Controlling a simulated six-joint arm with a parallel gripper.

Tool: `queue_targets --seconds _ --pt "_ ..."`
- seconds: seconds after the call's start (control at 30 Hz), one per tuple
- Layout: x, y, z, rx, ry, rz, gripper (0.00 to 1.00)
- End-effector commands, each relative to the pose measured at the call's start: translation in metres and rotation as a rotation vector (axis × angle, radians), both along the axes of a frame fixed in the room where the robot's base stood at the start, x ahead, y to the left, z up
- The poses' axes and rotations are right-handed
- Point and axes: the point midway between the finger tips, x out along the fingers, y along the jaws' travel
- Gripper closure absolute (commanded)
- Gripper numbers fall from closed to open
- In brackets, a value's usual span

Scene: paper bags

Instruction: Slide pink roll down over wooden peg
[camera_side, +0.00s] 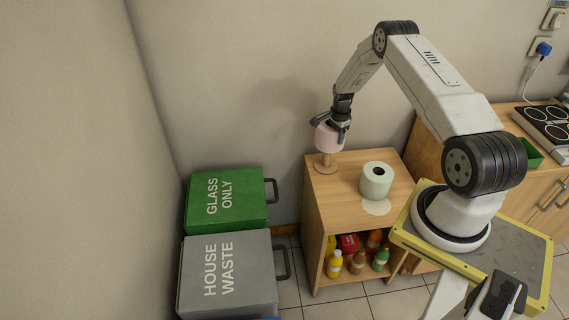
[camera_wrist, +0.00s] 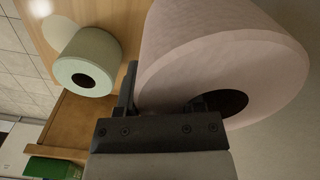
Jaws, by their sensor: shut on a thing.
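The pink roll (camera_side: 328,138) is upright at the back left corner of the wooden cabinet; it also fills the upper right of the wrist view (camera_wrist: 225,55). The wooden peg (camera_side: 326,159) stands on a round base directly below it. The peg's lower part shows under the roll; its upper part is hidden, so I cannot tell whether the roll is around its top. My gripper (camera_side: 340,122) is shut on the roll's wall from above. In the wrist view the gripper (camera_wrist: 165,103) has one finger at the roll's hole and one outside.
A pale green roll (camera_side: 376,181) stands on the cabinet top (camera_side: 335,198), right of the peg, near a pale round patch (camera_side: 376,207). Bottles fill the shelf below. Green (camera_side: 228,200) and grey (camera_side: 228,275) bins stand left. The wall is close behind the peg.

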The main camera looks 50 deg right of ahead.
Motion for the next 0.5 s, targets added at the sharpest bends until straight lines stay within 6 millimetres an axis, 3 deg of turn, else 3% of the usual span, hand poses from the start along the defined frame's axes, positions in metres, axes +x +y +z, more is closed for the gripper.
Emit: queue_targets --seconds 0.5 --pt "0.001 0.000 -0.029 -0.001 -0.002 0.000 1.00"
